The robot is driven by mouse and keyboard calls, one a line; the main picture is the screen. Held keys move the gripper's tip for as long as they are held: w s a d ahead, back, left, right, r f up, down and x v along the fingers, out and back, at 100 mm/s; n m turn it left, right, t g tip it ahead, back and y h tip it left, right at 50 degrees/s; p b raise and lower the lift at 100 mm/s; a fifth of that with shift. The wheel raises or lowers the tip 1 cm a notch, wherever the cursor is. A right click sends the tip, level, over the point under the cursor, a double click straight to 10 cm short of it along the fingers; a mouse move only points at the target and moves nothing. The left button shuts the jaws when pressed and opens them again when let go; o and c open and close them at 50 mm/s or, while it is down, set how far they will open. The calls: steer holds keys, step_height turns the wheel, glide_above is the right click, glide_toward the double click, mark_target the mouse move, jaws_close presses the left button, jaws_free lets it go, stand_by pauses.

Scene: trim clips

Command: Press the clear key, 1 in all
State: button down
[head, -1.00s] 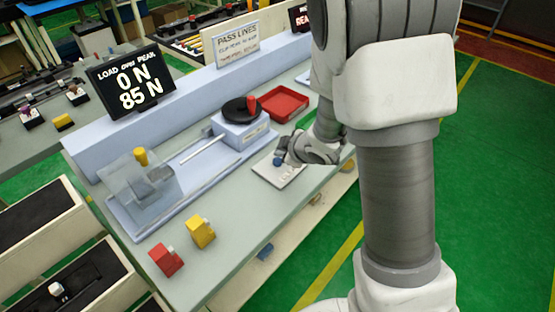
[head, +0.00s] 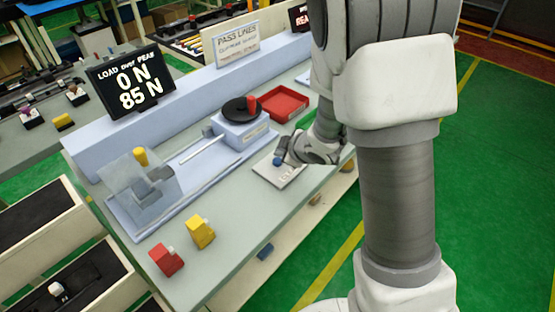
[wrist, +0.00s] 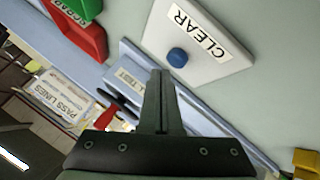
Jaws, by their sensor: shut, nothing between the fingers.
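The clear key is a round blue button (wrist: 177,57) on a white plate (wrist: 215,62) labelled CLEAR. In the head view the blue button (head: 277,161) shows at the upper left of the plate (head: 289,177), partly beside my gripper. My gripper (wrist: 160,74) is shut and empty. In the wrist view its fingertips show just below and left of the button, with a small gap in the picture; whether they touch cannot be told. In the head view my gripper (head: 287,151) is over the plate's far edge, its tips hard to make out.
A display (head: 131,79) reads load 0 N, peak 85 N. A press rig with a black wheel (head: 240,109) and red knob stands left of the plate. A red tray (head: 283,103) lies behind it. Yellow (head: 200,231) and red (head: 166,260) clips lie on the near bench.

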steer(key=shift+f+b, duration=0.45)
steer(key=shift+f+b, duration=0.45)
stand_by(0.5)
steer(key=shift+r, duration=0.15)
steer(key=shift+r+p, duration=0.75)
step_height(320, 180, up, 5)
steer(key=p, duration=0.4)
steer(key=shift+r, duration=0.1)
stand_by(0.9)
